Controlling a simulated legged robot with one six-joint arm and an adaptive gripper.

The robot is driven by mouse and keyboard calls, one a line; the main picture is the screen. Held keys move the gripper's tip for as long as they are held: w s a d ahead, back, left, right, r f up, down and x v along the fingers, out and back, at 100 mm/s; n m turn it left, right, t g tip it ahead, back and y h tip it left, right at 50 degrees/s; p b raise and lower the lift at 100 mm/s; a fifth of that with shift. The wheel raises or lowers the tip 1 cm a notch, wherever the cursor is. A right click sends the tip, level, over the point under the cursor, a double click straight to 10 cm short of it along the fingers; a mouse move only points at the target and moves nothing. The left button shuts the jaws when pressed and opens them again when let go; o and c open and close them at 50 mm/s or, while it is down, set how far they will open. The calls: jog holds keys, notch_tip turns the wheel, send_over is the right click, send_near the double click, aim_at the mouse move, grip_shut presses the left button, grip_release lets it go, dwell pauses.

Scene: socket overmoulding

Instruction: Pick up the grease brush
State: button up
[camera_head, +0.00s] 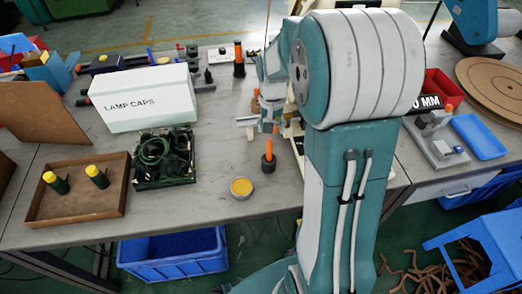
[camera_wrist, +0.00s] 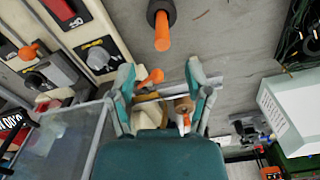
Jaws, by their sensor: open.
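No thing in view is labelled as the grease brush. An orange handle stands upright in a dark round holder near the bench's front (camera_head: 268,158). An orange handle in a dark holder (camera_wrist: 162,30) also shows beyond my fingertips in the wrist view. My gripper (camera_wrist: 161,80) is open, its two teal fingers spread apart. A smaller orange piece (camera_wrist: 152,77) shows between the fingers, with pale bars and a tan round part behind; I cannot tell whether anything touches them. A round tin with yellow contents (camera_head: 241,187) sits near the upright handle.
A white LAMP CAPS box (camera_head: 143,98), a dark crate of green-black rings (camera_head: 164,160) and a brown tray (camera_head: 115,205) with two yellow-topped items stand left. Another orange-topped dark item (camera_head: 239,60) stands at the back. The bench around the tin is clear.

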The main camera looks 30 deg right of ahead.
aim_at(269, 150)
notch_tip(269, 150, down, 5)
jog(key=shift+a+r, duration=0.1)
jog(key=f, duration=0.6)
jog(key=shift+w, duration=0.2)
grip_shut()
